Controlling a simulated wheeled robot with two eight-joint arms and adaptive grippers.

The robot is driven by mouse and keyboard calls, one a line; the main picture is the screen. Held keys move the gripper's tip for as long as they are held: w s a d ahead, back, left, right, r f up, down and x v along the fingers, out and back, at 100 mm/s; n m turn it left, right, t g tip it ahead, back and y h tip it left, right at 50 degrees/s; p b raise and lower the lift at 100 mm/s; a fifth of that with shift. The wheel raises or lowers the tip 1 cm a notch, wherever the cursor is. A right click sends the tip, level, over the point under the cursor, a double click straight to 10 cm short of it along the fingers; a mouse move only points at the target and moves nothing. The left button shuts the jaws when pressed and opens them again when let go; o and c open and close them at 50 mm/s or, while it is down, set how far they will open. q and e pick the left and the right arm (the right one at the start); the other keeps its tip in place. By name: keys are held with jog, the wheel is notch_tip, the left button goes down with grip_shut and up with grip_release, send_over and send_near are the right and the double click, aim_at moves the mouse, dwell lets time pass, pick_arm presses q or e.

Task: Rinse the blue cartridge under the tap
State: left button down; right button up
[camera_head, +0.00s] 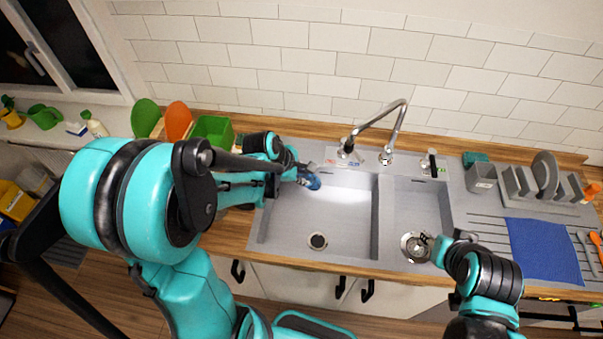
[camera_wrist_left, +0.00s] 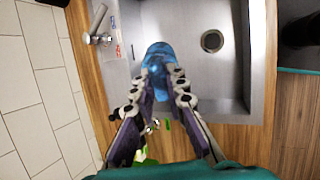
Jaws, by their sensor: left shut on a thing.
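The blue cartridge (camera_head: 309,181) is at the back left of the large left sink basin (camera_head: 345,225). My left gripper (camera_head: 298,172) is shut on it, reaching in over the basin's left edge. In the left wrist view the cartridge (camera_wrist_left: 160,55) sits between the two fingertips (camera_wrist_left: 163,80) and sticks out over the basin. The tap (camera_head: 390,118) rises behind the sink, its spout to the right of the cartridge and apart from it. No water stream is visible. My right gripper (camera_head: 430,242) is over the front of the small right basin; its finger opening is too small to tell.
A drain (camera_head: 317,241) lies in the large basin and a strainer (camera_head: 415,245) in the small one. A blue cloth (camera_head: 545,252) and a grey dish rack (camera_head: 535,185) are on the right. A green box (camera_head: 213,130) stands behind my left arm. The large basin's middle is clear.

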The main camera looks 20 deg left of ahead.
pick_arm(q)
jog(key=w+d+f+b, duration=0.2)
jog(key=w+d, duration=0.5)
jog(key=w, duration=0.4)
jog(key=shift+w+f, duration=0.15)
jog(key=shift+f, duration=0.25)
dwell(0.5)
